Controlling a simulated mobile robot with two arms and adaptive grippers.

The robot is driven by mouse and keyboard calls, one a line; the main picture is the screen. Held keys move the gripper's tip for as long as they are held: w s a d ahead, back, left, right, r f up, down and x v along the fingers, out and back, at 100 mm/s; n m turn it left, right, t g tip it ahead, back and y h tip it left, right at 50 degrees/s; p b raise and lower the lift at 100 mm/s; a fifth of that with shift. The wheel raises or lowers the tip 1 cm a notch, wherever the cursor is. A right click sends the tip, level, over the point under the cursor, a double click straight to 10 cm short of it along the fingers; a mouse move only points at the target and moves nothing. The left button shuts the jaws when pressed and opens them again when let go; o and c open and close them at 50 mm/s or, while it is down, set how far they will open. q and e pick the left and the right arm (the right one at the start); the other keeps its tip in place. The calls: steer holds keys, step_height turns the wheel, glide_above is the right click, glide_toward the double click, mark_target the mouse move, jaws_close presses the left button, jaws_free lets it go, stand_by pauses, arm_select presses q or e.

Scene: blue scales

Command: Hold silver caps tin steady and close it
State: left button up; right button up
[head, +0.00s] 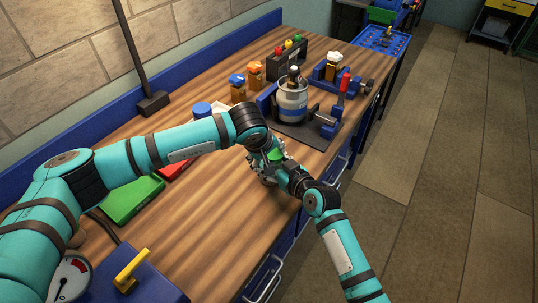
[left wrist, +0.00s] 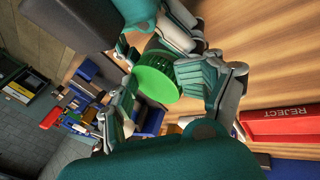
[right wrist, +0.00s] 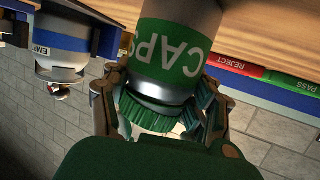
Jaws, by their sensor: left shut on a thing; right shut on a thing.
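The silver caps tin (right wrist: 178,50) has a green band marked CAPS and appears upside down in the right wrist view. My right gripper (right wrist: 162,112) is shut on it, with one finger on each side. A round green lid (left wrist: 158,82) sits between the fingers of my left gripper (left wrist: 166,92), which is shut on it. In the head view the lid (head: 277,154) shows between my two wrists near the bench's front edge. The grippers hide most of the tin there. I cannot tell whether the lid is fully seated.
A green PASS tray (head: 130,200) and a red REJECT tray (left wrist: 285,123) lie on the bench. A grey-and-blue canister (head: 292,100) stands on a dark mat (head: 318,150) behind. A blue scale (head: 150,285) with a dial is at the lower left.

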mark_target(278, 163)
arm_select(q)
steer(key=shift+s+d+f+h, duration=0.15)
steer(key=shift+s+d+f, duration=0.15)
steer(key=shift+s+d, duration=0.25)
steer(key=shift+s+d+f+h, duration=0.15)
steer(key=shift+s+d+f, duration=0.1)
steer(key=shift+s+d, duration=0.25)
arm_select(e)
steer(key=shift+w+a+r, duration=0.15)
steer(key=shift+a+r, duration=0.2)
steer(key=shift+r, duration=0.15)
arm_select(q)
steer(key=v, duration=0.3)
steer(key=shift+w+r, duration=0.2)
steer(key=shift+r, duration=0.05)
steer(key=c, duration=0.4)
arm_select(e)
steer(key=shift+w+d+f, duration=0.15)
steer(key=shift+d+f, duration=0.05)
steer(key=shift+d, duration=0.05)
arm_select(q)
steer(key=shift+a+r, duration=0.25)
steer(key=shift+r, duration=0.05)
arm_select(e)
steer(key=o, duration=1.8)
steer(key=shift+f, duration=0.15)
arm_select(q)
steer(key=shift+w+a, duration=0.1)
